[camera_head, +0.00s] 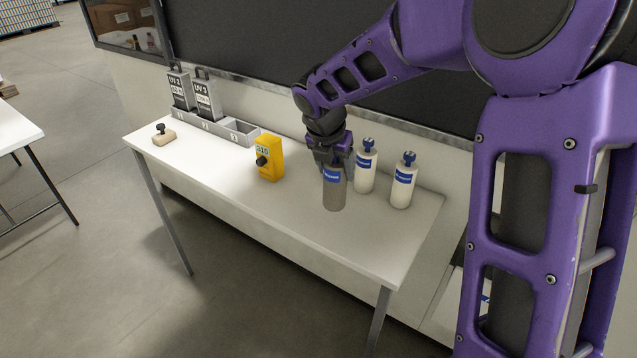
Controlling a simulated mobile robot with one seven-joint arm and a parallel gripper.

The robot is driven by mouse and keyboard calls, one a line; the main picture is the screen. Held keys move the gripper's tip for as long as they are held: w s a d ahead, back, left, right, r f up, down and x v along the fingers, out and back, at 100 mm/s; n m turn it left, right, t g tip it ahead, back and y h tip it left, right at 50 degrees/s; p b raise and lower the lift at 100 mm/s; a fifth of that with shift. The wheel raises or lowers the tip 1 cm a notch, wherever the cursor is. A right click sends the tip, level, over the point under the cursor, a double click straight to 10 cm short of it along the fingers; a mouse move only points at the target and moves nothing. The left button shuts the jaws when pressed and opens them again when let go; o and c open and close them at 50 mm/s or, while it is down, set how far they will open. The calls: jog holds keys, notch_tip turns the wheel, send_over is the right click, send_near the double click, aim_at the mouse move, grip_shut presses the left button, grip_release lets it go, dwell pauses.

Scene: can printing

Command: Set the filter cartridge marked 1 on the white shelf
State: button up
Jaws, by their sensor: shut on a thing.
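My gripper (334,160) is shut on a grey cylinder (334,190) with a blue label. It holds the cylinder upright at the right part of the white table (385,235); I cannot tell whether its base touches the top. The cylinder's upper end is hidden by the gripper. No number 1 can be read on it, so I cannot tell whether it is the filter cartridge marked 1. A white surface (440,325) shows low at the right, partly hidden behind my arm; I cannot tell whether it is the white shelf.
Two white bottles with blue caps, one near (365,170) and one farther right (402,185), stand close right of the held cylinder. A yellow box (269,158) stands left. A grey rack (258,132) holds two UV canisters. A small stamp-like block (163,138) lies far left. The table's front middle is clear.

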aim_at(335, 190)
jog(key=shift+f+b, duration=0.6)
jog(key=shift+f, duration=2.4)
jog(key=shift+f, duration=0.1)
jog(key=o, duration=1.5)
jog(key=p+v, duration=0.2)
jog(key=v, duration=1)
